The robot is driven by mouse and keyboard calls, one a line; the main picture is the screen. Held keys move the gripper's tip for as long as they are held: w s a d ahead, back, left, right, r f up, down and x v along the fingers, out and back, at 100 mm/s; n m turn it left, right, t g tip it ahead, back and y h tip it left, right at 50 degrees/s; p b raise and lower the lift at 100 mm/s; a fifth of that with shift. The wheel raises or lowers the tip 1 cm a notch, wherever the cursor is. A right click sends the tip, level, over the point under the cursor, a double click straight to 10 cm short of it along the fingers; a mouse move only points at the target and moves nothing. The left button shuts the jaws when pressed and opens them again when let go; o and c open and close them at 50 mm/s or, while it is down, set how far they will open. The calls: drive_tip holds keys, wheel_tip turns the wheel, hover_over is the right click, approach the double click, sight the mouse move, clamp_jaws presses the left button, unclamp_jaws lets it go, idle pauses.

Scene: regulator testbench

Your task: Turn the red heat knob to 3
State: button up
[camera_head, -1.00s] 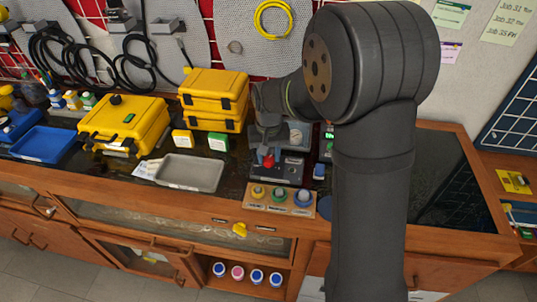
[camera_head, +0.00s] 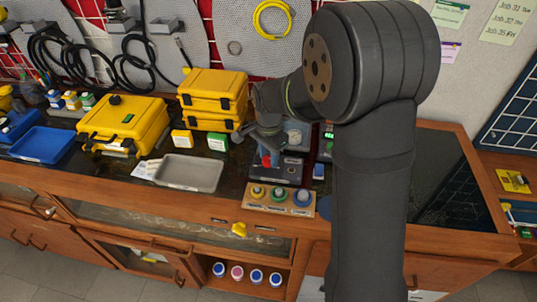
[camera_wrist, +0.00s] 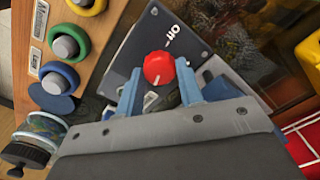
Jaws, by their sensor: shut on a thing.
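The red heat knob (camera_wrist: 158,66) sits on a dark panel (camera_wrist: 122,62) in the wrist view. A short white mark shows on its side nearest my gripper. "Off" is printed on the panel above the knob; other markings are hidden. My gripper (camera_wrist: 160,76) has its two blue fingers on either side of the knob and is shut on it. In the head view the red knob (camera_head: 266,160) is partly covered by my gripper (camera_head: 270,157) above the small dark test box (camera_head: 276,176). The setting cannot be read.
A wooden strip (camera_head: 263,205) with yellow, green and blue ringed buttons lies in front of the box. A grey tray (camera_head: 188,173) and yellow cases (camera_head: 122,124) stand to the left. A round gauge (camera_head: 296,135) stands close behind.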

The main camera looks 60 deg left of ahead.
sight(269, 159)
drive_tip(key=m, duration=0.6)
drive_tip(key=shift+m, duration=0.4)
idle(0.4)
drive_tip(key=o, duration=1)
wheel_tip(269, 159, up, 18)
drive_tip(key=shift+f, duration=0.25)
drive_tip(key=shift+f, duration=0.1)
